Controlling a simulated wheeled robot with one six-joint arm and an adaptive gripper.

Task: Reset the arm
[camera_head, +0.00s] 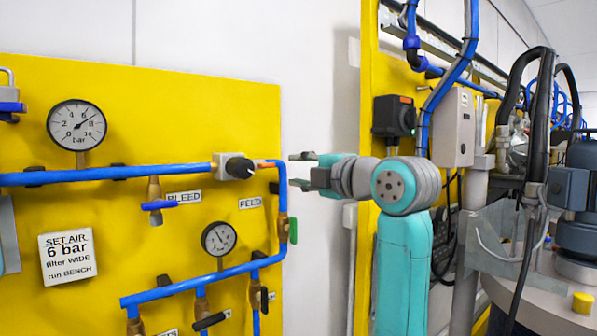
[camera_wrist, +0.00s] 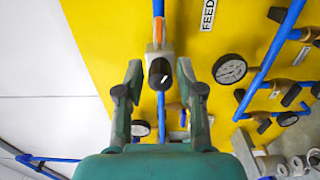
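My gripper (camera_head: 300,171) is open, its two fingers apart, and points left toward the yellow panel in the head view. A black regulator knob (camera_head: 239,168) on a grey body sits on the upper blue pipe, left of my fingertips with a visible gap. In the wrist view my gripper (camera_wrist: 159,66) frames the same knob (camera_wrist: 160,76) between its fingertips. I see nothing held. My turquoise arm stands upright below the wrist in the head view.
The yellow panel (camera_head: 120,215) carries blue pipes, an upper gauge (camera_head: 77,125), a lower gauge (camera_head: 219,239), a green-handled valve (camera_head: 293,230) and a "SET AIR 6 bar" sign (camera_head: 67,257). Boxes, hoses and a drum with a motor (camera_head: 580,200) stand right of my arm.

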